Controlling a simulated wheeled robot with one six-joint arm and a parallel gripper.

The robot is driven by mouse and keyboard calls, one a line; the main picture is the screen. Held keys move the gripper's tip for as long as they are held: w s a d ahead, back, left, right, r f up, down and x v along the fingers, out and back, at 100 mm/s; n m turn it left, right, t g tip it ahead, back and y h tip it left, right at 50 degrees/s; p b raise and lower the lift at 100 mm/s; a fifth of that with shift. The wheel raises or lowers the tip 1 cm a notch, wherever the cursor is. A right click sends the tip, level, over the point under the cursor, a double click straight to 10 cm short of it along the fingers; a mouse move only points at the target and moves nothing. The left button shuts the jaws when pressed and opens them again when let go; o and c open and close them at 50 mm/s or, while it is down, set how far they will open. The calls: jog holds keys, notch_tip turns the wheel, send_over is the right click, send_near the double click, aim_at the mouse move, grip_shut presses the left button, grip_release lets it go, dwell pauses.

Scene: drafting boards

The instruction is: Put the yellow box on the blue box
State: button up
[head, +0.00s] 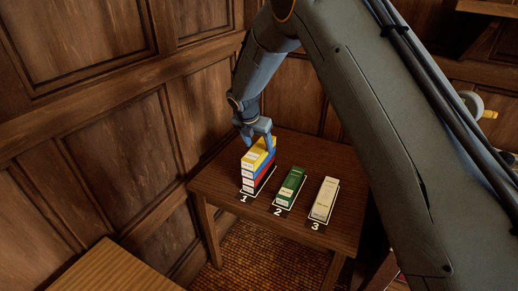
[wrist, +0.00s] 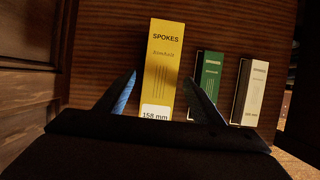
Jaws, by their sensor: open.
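A yellow box (head: 262,151) is the top of a stack at spot 1 on the small table in the head view. It lies flat, directly on a blue box (head: 263,165), with red showing lower in the stack. In the wrist view the yellow box (wrist: 165,60) reads "SPOKES" and "158 mm" and hides the boxes under it. My gripper (head: 259,136) is at the top of the stack. In the wrist view my gripper (wrist: 161,76) is open, with one finger on each side of the yellow box's near end and gaps beside it.
A green box (head: 290,187) lies at spot 2 and a white box (head: 325,198) at spot 3, both right of the stack. The dark wooden table (head: 235,178) is bare around them. Wood-panelled walls stand close behind and to the left.

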jog(key=b+v, duration=0.2)
jog(key=v, duration=0.8)
jog(key=s+d+m+g, duration=0.2)
jog(key=s+d+m, duration=1.2)
jog(key=d+m, duration=0.3)
jog(key=s+d+f+m+y, duration=0.1)
jog(key=s+d+m, duration=0.4)
jog(key=s+m, duration=0.2)
jog(key=s+d+f+m, duration=0.1)
jog(key=s+d+m, duration=0.4)
jog(key=s, duration=0.5)
jog(key=m, duration=0.2)
jog(key=shift+s+d+f+m+g+y, duration=0.2)
jog(key=shift+s+m+g+y, duration=0.1)
jog(key=shift+s+g+y, duration=0.1)
